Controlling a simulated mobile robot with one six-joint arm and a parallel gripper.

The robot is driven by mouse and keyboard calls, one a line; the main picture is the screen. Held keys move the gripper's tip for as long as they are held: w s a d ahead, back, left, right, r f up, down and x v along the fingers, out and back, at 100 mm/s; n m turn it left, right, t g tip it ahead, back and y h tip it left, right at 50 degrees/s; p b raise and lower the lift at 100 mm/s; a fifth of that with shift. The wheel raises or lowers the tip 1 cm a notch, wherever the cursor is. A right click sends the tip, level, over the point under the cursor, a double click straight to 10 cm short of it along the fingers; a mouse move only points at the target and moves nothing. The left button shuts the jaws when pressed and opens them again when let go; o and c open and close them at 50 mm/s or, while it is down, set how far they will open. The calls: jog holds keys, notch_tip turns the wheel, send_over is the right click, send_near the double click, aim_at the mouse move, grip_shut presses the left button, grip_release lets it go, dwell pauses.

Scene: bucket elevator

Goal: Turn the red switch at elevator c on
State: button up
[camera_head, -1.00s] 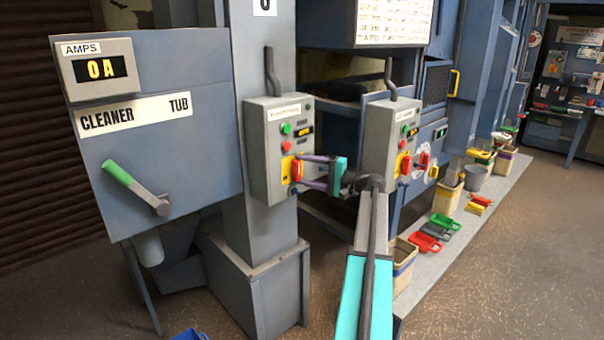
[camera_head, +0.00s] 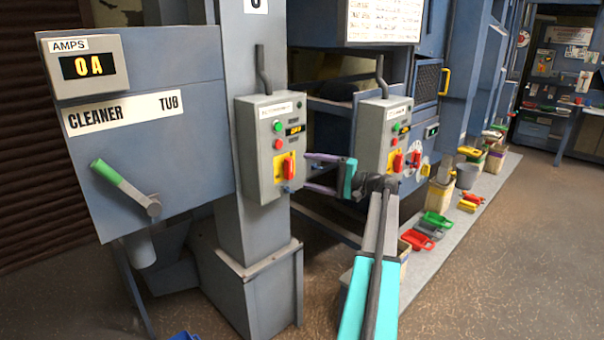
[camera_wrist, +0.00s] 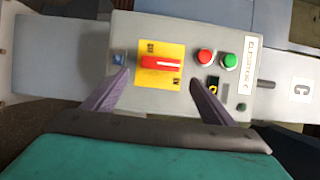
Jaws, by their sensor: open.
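The red switch (camera_head: 288,167) is on a yellow plate on the grey control box (camera_head: 262,180) of elevator C. Its handle stands upright in the head view. In the wrist view the red switch (camera_wrist: 160,64) lies across the picture, with small plate labels too blurred to read surely. My gripper (camera_head: 307,172) is open and empty, just right of the switch in the head view. Its fingertips are apart from the handle. In the wrist view my gripper (camera_wrist: 160,77) has one finger on each side of the switch.
Green and red buttons (camera_wrist: 204,57) and a small display sit beside the switch plate. A second similar control box (camera_head: 378,140) stands behind my gripper. The cleaner tub panel (camera_head: 150,85) with its green-handled lever is at left. Bins and scoops line the right platform.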

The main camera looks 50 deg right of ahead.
jog(key=b+v, duration=0.1)
jog(key=v, duration=0.6)
jog(key=shift+s, duration=0.3)
jog(key=shift+d, duration=0.1)
